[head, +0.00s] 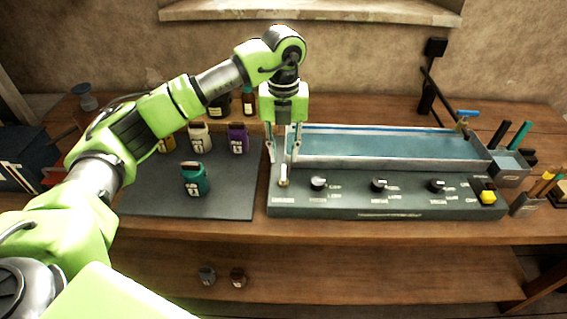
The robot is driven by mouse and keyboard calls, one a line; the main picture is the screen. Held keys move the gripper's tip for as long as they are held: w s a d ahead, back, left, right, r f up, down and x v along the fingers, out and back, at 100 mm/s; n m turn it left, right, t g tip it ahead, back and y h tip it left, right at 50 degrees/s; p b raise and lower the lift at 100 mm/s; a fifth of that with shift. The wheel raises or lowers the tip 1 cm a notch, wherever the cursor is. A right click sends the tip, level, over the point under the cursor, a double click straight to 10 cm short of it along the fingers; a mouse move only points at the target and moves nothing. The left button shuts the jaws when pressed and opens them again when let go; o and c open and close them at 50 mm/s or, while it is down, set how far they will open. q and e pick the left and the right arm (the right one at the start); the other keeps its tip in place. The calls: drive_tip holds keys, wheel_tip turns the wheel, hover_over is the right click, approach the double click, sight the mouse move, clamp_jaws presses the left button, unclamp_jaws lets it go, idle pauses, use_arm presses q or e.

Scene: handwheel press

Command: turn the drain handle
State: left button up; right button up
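A grey control panel (340,205) fronts a shallow tank (400,147) of blue liquid on the wooden bench. A small pale upright lever (283,177) stands at the panel's left end; its label is too small to read, so I cannot tell if it is the drain handle. A blue-handled fitting (468,113) sits at the tank's back right corner. My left gripper (283,158) points down with its fingers apart, just above and around the top of the pale lever. I cannot tell whether the fingers touch it. My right gripper is not in view.
Three black knobs, one of them here (319,183), and a yellow button (488,197) are on the panel. A dark mat (225,205) to the left holds several bottles, including a teal one (195,180). Tool holders (510,168) stand at the right.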

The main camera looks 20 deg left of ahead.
sight(283, 172)
use_arm(q)
wheel_tip(283, 172, up, 6)
drive_tip(key=shift+r, duration=0.2)
idle(0.5)
